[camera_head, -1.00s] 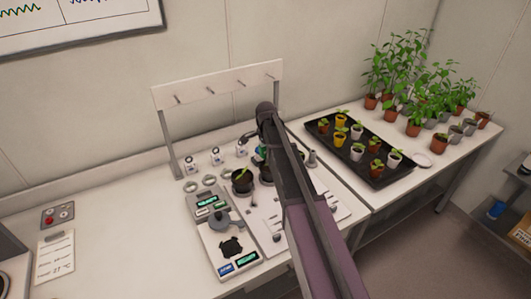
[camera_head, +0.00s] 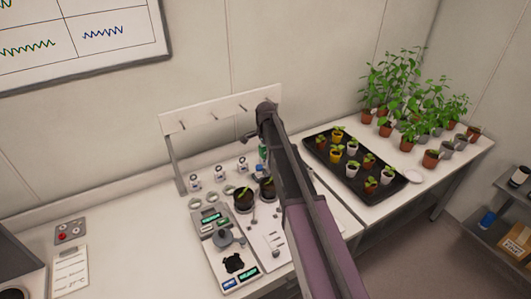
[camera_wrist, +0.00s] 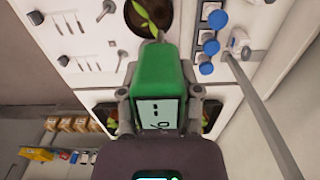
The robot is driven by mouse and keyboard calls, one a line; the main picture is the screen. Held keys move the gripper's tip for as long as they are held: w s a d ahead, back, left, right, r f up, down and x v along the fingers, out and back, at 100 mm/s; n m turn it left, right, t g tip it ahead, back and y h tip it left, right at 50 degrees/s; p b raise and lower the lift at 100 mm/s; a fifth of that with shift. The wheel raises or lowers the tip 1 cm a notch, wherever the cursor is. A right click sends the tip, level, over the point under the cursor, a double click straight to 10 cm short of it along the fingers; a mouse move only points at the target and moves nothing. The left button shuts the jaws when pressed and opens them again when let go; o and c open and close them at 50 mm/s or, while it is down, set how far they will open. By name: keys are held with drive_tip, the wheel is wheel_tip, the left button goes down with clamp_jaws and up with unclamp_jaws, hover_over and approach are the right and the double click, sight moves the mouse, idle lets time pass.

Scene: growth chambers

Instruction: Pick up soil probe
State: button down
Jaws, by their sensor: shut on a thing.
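The soil probe (camera_wrist: 160,85) is a green, block-shaped device with a pale display on its near face. It fills the middle of the wrist view. My gripper (camera_wrist: 160,104) is shut on it, with one grey finger on each side. In the head view a bit of the green probe (camera_head: 262,152) shows beside my arm, above the bench. My arm hides most of the gripper there.
A dark pot with a seedling (camera_wrist: 158,22) lies just beyond the probe. A pegged rack (camera_head: 222,107) stands behind. Scales (camera_head: 236,262) and small white bottles (camera_head: 218,173) are on the bench. A black tray of seedlings (camera_head: 318,165) stands to the right. A grey rod (camera_wrist: 262,118) runs close by.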

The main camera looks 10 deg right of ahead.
drive_tip(key=shift+r+p, duration=2.5)
drive_tip(key=shift+r, duration=0.5)
drive_tip(key=shift+f, duration=0.1)
